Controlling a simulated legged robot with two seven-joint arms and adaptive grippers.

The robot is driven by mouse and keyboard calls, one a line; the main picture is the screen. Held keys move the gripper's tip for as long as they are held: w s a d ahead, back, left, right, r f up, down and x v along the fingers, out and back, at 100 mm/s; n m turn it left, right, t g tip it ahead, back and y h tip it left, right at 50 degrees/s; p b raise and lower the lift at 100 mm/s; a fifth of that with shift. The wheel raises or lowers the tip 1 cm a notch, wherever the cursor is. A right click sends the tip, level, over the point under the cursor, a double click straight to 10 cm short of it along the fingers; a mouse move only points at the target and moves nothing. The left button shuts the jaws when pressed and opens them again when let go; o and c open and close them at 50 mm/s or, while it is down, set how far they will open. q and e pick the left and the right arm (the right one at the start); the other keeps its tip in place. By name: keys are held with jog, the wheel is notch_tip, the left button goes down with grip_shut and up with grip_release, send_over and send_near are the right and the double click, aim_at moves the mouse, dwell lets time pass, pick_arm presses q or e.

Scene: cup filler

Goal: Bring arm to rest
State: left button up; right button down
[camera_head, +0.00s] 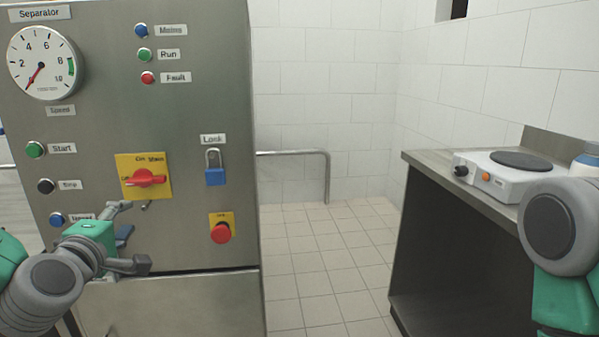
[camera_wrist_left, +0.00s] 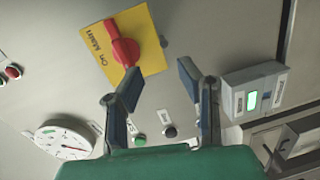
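My left gripper (camera_head: 138,235) is open and empty in front of the lower part of the steel Separator panel (camera_head: 200,120). In the left wrist view its two fingers (camera_wrist_left: 160,75) stand apart, with the red rotary switch (camera_wrist_left: 123,47) on its yellow plate just beyond them. The same red switch (camera_head: 145,178) shows above the gripper in the head view, its handle roughly level. The fingers look apart from the switch. My right arm shows at the right edge of the head view; its gripper is out of the picture.
A blue padlock (camera_head: 215,175) and a red stop button (camera_head: 220,233) are right of the switch. A hot plate (camera_head: 510,172) stands on the counter (camera_head: 435,161) at right, close to my right arm. Open tiled floor (camera_head: 325,260) lies between panel and counter.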

pick_arm(q)
jog(key=s+d+f+m+g+h+p, duration=0.15)
jog(key=s+d+f+m+g, duration=0.3)
jog(key=f, duration=0.65)
jog(key=s+d+f+m+g+h, duration=0.25)
jog(key=s+f+m, duration=0.3)
jog(key=f, duration=0.55)
jog(key=s+f+m+g, duration=0.4)
jog(key=s+f, duration=0.3)
jog(key=s, duration=0.3)
jog(key=s+d+f+m+g+y, duration=0.1)
jog(key=s+f+m+g, duration=0.4)
jog(key=s, duration=0.6)
jog(key=shift+s+d+f+p, duration=0.2)
jog(key=shift+s+f+p, duration=0.1)
jog(key=shift+f, duration=0.55)
